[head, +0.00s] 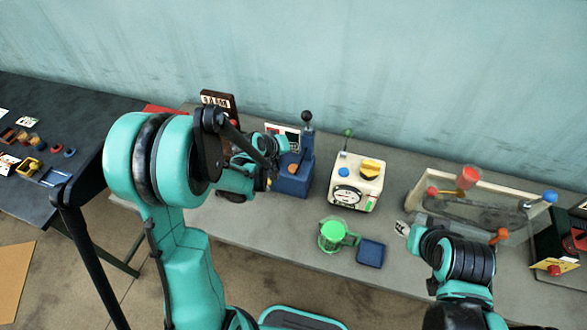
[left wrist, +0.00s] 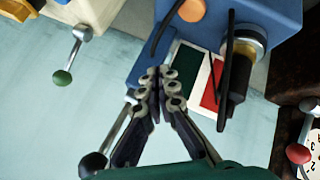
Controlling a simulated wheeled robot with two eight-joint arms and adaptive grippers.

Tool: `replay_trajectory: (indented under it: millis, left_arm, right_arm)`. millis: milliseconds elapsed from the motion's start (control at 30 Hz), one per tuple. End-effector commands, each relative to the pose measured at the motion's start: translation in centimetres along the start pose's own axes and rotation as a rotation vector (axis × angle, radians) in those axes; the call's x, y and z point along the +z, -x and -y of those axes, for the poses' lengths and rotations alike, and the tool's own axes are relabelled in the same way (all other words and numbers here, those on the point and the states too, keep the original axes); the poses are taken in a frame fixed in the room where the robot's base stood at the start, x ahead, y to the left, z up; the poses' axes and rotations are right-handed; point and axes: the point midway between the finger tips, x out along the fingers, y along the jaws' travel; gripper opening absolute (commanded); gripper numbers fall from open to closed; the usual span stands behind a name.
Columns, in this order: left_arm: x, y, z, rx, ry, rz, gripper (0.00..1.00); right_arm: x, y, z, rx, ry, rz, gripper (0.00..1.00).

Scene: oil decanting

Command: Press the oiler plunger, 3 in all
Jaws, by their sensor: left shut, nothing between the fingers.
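The blue oiler (head: 294,180) stands on the bench in the head view, with an orange button on its front and an upright lever with a black knob (head: 306,116). In the left wrist view the oiler's blue body (left wrist: 268,14) is at the top, and the black-knobbed lever (left wrist: 92,163) is at the lower left. A dark cylinder with a brass collar (left wrist: 240,62) is on its right. My left gripper (left wrist: 160,75) is shut and empty, beside the oiler. In the head view my left arm partly covers the oiler. Whether the fingertips touch it, I cannot tell.
A white machine (head: 356,180) with a dial stands right of the oiler. A green jug (head: 332,235) and a blue tray (head: 371,252) are in front. The wall is close behind.

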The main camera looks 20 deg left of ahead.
Motion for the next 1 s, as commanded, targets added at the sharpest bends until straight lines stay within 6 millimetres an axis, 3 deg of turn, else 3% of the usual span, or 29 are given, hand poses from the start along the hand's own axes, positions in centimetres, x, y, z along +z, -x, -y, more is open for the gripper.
replay_trajectory:
  millis: [500,1000]
  left_arm:
    - [3.7,-5.0,3.7,0.000,0.000,0.000,0.00]
    - [3.9,-5.4,3.9,0.000,0.000,0.000,0.00]
  right_arm:
    - [3.4,-4.7,0.0,0.000,0.000,0.000,0.40]
    - [3.6,-5.0,0.0,0.000,0.000,0.000,0.40]
